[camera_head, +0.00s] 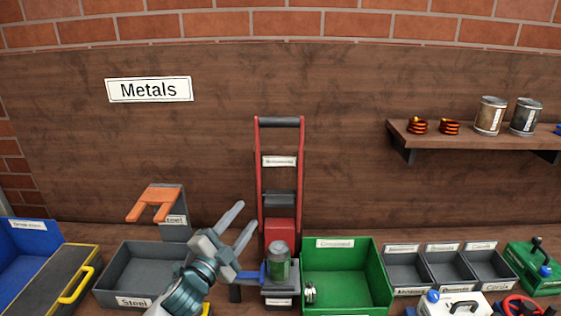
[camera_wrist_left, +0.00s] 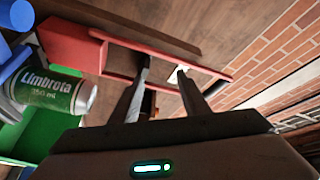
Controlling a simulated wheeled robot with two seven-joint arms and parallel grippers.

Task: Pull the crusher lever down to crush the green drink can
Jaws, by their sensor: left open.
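The can crusher has a red frame lever (camera_head: 259,170) standing upright against the back panel, with a dark handle bar (camera_head: 279,122) across its top. A red block (camera_head: 280,233) sits low between its sides. The green drink can (camera_head: 279,265) stands uncrushed at the crusher's base, and its "Limbrota" label shows in the left wrist view (camera_wrist_left: 48,92). My left gripper (camera_head: 246,214) is open and empty, just left of the lever's lower part and well below the handle bar. Its fingers (camera_wrist_left: 162,68) point toward the red frame in the wrist view. My right gripper is not visible.
A green bin (camera_head: 383,265) right of the crusher holds a small flattened metal piece (camera_head: 310,292). A grey steel bin (camera_head: 112,272) and an orange forked object (camera_head: 154,203) are at left. A shelf (camera_head: 465,142) with cans and coils is at upper right.

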